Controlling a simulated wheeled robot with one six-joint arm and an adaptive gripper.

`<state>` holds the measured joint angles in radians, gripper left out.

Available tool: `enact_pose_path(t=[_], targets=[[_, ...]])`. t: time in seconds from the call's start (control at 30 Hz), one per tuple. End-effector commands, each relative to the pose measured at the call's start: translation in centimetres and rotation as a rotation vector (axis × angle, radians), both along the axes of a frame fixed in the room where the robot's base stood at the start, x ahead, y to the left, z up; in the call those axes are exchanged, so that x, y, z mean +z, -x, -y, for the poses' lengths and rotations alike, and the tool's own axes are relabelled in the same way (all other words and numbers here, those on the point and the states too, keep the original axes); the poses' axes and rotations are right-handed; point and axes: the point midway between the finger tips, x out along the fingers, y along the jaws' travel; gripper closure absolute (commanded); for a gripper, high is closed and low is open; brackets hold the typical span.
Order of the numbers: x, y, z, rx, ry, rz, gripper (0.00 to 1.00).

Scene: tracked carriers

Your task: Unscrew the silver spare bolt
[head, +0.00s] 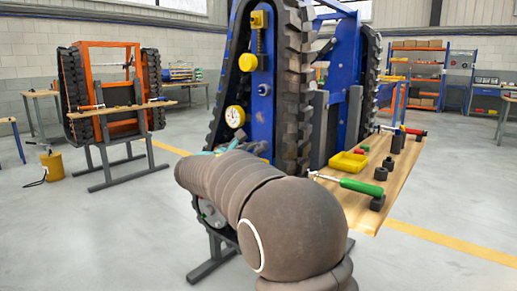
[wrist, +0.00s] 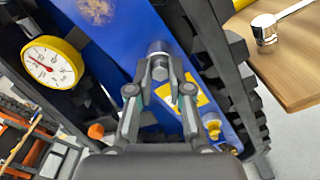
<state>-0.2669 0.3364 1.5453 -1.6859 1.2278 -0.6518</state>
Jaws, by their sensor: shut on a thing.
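In the wrist view my gripper (wrist: 160,70) is shut on a silver cylindrical bolt (wrist: 157,48) at the blue carrier frame (wrist: 115,50). The fingertips close around its near part, so where it meets the frame is partly hidden. A yellow marking with a dark symbol lies behind the fingers. A brass-coloured fitting (wrist: 212,126) sits lower right on the same frame. In the head view my arm covers most of the gripper and the bolt, and only small teal parts (head: 231,147) show beyond it.
A yellow-rimmed gauge (wrist: 52,64) and an orange knob (wrist: 95,131) are left of the gripper. Black track (wrist: 238,88) runs close on the right. A wooden bench (head: 404,167) holds a yellow tray (head: 347,162), a green-handled tool (head: 361,187) and black sockets. An orange carrier (head: 108,85) stands further left.

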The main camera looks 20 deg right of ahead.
Motion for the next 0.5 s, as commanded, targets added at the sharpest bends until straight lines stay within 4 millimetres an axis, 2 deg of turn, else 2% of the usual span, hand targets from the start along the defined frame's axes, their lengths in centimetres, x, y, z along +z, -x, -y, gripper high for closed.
enact_pose_path(t=[0.13, 0.17, 0.2, 0.23, 0.5], targets=[[0.07, -0.02, 0.06, -0.001, -0.001, 0.002, 1.0], [0.07, -0.02, 0.06, -0.001, -0.001, 0.002, 0.79], [0.07, -0.01, 0.05, 0.0, 0.0, 0.002, 0.69], [0.06, -0.02, 0.05, 0.0, 0.0, 0.002, 0.65], [-0.04, -0.01, -0.05, 0.001, -0.003, 0.005, 0.65]])
